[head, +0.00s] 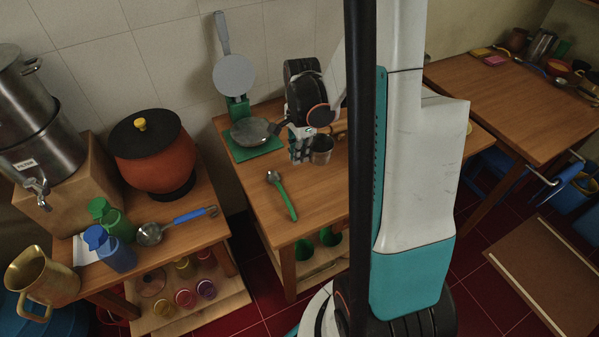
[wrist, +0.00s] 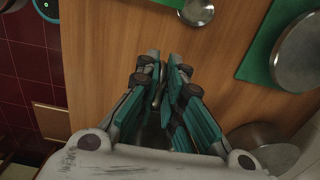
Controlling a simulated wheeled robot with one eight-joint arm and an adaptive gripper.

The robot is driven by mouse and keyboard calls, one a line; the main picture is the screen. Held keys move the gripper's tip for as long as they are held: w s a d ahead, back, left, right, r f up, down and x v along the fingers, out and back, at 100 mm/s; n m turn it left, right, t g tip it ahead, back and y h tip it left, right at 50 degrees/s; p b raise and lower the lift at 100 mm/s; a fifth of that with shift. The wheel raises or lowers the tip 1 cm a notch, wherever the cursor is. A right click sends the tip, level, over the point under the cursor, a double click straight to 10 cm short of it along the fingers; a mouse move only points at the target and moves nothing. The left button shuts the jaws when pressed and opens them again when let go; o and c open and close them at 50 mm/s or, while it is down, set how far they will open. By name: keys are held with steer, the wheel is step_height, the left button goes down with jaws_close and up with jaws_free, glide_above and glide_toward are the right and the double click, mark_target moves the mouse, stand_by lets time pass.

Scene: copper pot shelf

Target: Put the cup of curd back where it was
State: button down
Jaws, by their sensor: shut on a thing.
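My gripper (head: 301,152) hangs over the middle table, and its fingers point down. In the wrist view, its teal fingers (wrist: 163,72) are drawn close together. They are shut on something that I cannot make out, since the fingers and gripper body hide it. A small steel vessel (head: 321,149) stands just right of the fingers in the head view.
The table (head: 262,218) bears a green-handled spoon (head: 283,195) and a green mat (head: 240,155) with a metal pan (head: 249,131). Bare wood lies around the spoon.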

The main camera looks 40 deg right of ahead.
steer(key=shift+f+b, duration=0.95)
steer(key=shift+f, duration=2.3)
steer(key=c, duration=1.7)
jaws_free()
steer(key=shift+f, duration=0.15)
steer(key=r+p, duration=0.4)
steer(key=r, duration=0.8)
steer(key=shift+d+r, duration=0.2)
